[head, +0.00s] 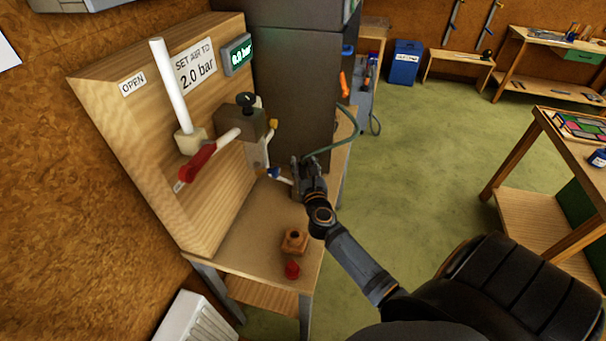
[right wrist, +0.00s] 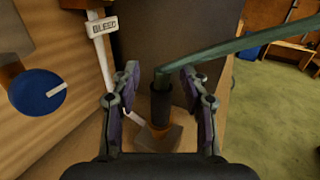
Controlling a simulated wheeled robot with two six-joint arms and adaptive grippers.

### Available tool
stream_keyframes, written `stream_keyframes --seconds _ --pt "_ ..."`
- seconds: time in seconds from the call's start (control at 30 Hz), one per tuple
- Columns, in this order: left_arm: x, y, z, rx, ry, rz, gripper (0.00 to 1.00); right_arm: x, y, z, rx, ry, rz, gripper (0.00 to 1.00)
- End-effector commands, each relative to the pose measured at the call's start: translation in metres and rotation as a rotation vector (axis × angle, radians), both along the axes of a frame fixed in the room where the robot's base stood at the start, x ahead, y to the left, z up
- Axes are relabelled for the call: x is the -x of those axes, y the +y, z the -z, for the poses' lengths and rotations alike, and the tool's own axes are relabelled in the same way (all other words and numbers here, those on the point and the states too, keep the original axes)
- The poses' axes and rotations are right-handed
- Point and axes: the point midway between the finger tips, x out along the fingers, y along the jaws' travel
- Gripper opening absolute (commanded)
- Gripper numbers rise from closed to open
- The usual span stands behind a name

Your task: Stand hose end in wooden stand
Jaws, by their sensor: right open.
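The hose (right wrist: 235,47) is green, with a dark sleeve-like end (right wrist: 161,105). In the right wrist view this end is upright between the parted fingers of my right gripper (right wrist: 160,100), with a gap at each side. Below it shows a brownish block (right wrist: 150,138) with an orange-brown ring; I cannot tell how the end joins it. In the head view my right gripper (head: 308,166) is at the bench's far part, by the dark cabinet, and hides the hose end. A small wooden block with a round hole (head: 294,240), which looks like the stand, sits nearer on the bench.
A red piece (head: 292,269) lies near the bench's front edge. The wooden panel (head: 130,125) at left carries a red-handled lever (head: 197,160), valve and gauge (head: 237,54). A BLEED tag (right wrist: 104,27) and blue knob (right wrist: 37,92) are left of the gripper.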

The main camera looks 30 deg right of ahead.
Motion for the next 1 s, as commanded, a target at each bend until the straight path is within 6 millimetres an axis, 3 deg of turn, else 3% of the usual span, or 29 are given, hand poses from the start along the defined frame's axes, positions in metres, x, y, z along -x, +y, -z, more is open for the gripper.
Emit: stream_keyframes --seconds 0.17,0.4,0.73,1.0 --pt "0.001 -0.001 -0.006 0.001 0.002 0.000 0.40 -0.022 -0.011 -0.001 -0.001 0.000 0.001 0.45" --pt "0.002 -0.006 -0.005 0.007 0.002 -0.002 0.40 -0.024 -0.012 0.000 -0.001 0.000 0.001 0.45" --pt "0.004 -0.006 -0.005 0.007 0.005 -0.003 0.40 -0.024 -0.011 0.000 -0.001 0.001 0.001 0.01" --pt "0.004 -0.006 -0.005 0.007 0.006 -0.003 0.40 -0.024 -0.011 0.001 -0.001 0.001 0.001 0.00"
